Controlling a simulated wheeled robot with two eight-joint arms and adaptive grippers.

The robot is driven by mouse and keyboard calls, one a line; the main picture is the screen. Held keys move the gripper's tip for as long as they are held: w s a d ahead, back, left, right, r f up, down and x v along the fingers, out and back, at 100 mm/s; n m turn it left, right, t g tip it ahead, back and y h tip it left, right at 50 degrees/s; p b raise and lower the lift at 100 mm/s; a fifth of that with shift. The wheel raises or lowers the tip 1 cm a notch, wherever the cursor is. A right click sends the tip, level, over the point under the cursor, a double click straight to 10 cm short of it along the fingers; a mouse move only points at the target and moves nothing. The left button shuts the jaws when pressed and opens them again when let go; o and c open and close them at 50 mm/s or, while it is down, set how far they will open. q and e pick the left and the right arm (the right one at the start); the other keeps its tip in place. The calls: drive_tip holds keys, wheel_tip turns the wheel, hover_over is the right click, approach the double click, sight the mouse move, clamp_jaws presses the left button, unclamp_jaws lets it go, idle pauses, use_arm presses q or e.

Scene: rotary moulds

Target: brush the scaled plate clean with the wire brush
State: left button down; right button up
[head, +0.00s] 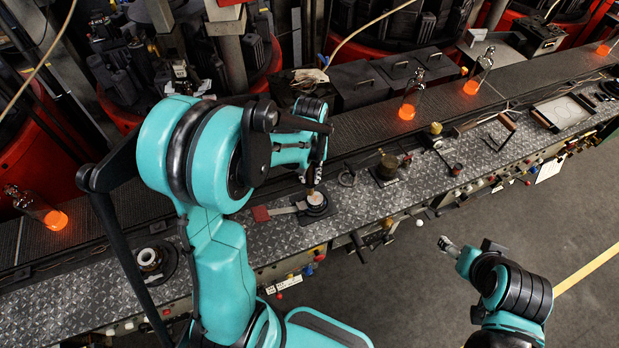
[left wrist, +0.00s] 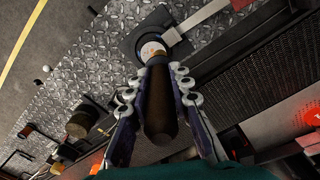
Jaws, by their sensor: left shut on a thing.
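My left gripper (head: 314,178) is shut on the brown handle of the wire brush (left wrist: 158,105) and points down over the plate. The plate (head: 317,200) is a small round disc with a pale face, set in a dark round holder on the metal ledge. It also shows in the left wrist view (left wrist: 152,49), just beyond the brush's far end. The bristles are hidden, and I cannot tell whether they touch the plate. My right gripper (head: 449,246) hangs over the floor, clear of the ledge; its fingers are too small to judge.
A flat metal bar with a red grip (head: 262,213) lies beside the plate holder. A ring-shaped mould part (head: 149,258) lies left on the ledge. Glowing bottles (head: 408,108) stand on the conveyor behind. A brass-coloured pot (head: 388,166) sits to the right. Open floor lies in front.

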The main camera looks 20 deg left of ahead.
use_arm(q)
wheel_tip(320, 180, up, 3)
drive_tip(key=shift+a+f+p, duration=0.15)
drive_tip(key=shift+p, duration=0.6)
drive_tip(key=shift+r+p, duration=0.35)
drive_tip(key=shift+r, duration=0.25)
drive_tip(key=shift+s, duration=0.1)
drive_tip(key=shift+f, duration=0.1)
